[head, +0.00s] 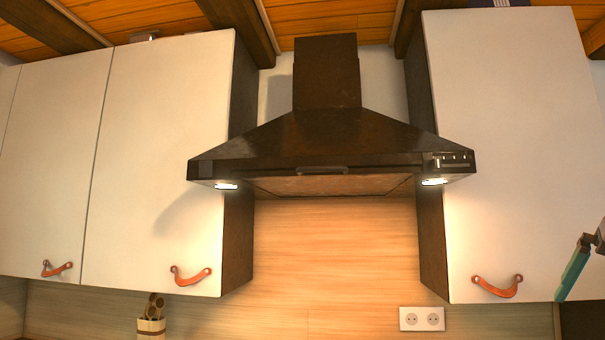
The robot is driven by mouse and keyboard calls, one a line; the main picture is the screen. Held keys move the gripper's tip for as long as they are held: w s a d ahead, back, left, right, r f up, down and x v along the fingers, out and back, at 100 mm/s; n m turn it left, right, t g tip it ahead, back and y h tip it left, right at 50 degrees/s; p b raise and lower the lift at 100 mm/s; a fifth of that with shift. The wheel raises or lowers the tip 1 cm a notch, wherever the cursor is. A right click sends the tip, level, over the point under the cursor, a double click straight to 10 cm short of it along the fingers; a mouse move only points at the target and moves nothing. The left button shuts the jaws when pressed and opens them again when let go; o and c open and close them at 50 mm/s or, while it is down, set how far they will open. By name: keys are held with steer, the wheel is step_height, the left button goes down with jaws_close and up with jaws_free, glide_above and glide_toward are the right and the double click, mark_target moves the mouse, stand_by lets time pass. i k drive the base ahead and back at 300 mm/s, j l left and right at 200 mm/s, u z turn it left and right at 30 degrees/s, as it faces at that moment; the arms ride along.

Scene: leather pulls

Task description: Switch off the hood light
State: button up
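The dark brown range hood (320,145) hangs between two white wall cabinets. Its left lamp (226,186) and right lamp (434,181) are both lit and throw warm light on the wall below. A small control panel (453,160) with several little knobs or buttons sits at the right end of the hood's front edge. A dark handle (321,171) is at the middle of that edge. Part of what seems to be my gripper (574,272) shows at the far right edge, below and right of the hood and apart from it. Its opening cannot be made out.
White cabinets with orange leather pulls flank the hood, on the left (160,150) and right (510,150). A white double socket (422,319) is on the wall below. A utensil holder (151,328) stands at the lower left. The space before the hood is clear.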

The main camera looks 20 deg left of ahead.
mark_target(205, 168)
steer(key=u, duration=0.95)
